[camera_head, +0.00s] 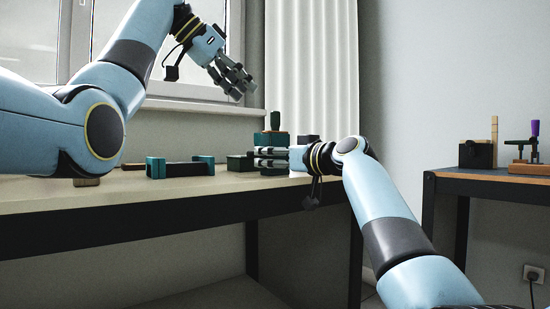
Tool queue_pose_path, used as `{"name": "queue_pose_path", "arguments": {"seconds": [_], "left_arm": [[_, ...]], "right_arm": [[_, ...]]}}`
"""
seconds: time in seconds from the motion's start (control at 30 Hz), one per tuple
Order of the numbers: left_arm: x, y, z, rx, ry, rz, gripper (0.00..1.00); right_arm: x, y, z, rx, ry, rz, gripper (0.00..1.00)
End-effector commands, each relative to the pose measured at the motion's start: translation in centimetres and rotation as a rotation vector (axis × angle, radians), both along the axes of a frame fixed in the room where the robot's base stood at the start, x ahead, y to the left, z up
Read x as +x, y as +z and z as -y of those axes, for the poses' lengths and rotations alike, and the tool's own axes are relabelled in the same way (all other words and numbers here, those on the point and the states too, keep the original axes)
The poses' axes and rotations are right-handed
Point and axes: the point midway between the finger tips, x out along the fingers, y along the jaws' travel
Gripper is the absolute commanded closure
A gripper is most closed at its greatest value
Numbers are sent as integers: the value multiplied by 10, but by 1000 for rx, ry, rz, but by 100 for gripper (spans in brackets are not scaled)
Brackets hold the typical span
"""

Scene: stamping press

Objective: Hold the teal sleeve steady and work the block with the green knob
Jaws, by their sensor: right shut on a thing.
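The teal sleeve (270,139) stands upright near the right end of the workbench, with the green knob (275,121) of the block above it. The block's body is hidden inside the sleeve. My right gripper (264,157) reaches in from the right and is shut on the sleeve, covering its middle. My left gripper (245,92) is raised above and to the left of the knob, its fingers slanting down to the right. It is empty, with a small gap between the fingers, and touches nothing.
A teal and black cradle-shaped holder (180,168) lies on the bench (110,193) to the left. A dark green block (240,162) is beside the sleeve, and a dark item stands behind my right wrist. A second table (500,178) at right carries a black box and a purple-handled press.

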Motion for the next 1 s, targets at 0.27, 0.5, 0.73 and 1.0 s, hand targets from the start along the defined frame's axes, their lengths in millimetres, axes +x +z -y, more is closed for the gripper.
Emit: {"name": "queue_pose_path", "arguments": {"seconds": [0.27, 0.5, 0.73, 1.0], "left_arm": [[0, 0, 0, 0, 0, 0, 62], [0, 0, 0, 0, 0, 0, 62], [0, -1, 0, 0, 0, 0, 62], [0, -1, 0, 0, 1, -1, 62]], "right_arm": [[0, -1, 0, -1, 0, -1, 84], [0, -1, 0, -1, 0, -1, 100], [0, -3, 0, -1, 0, -2, 100], [0, -6, 0, -2, 1, -4, 100]]}}
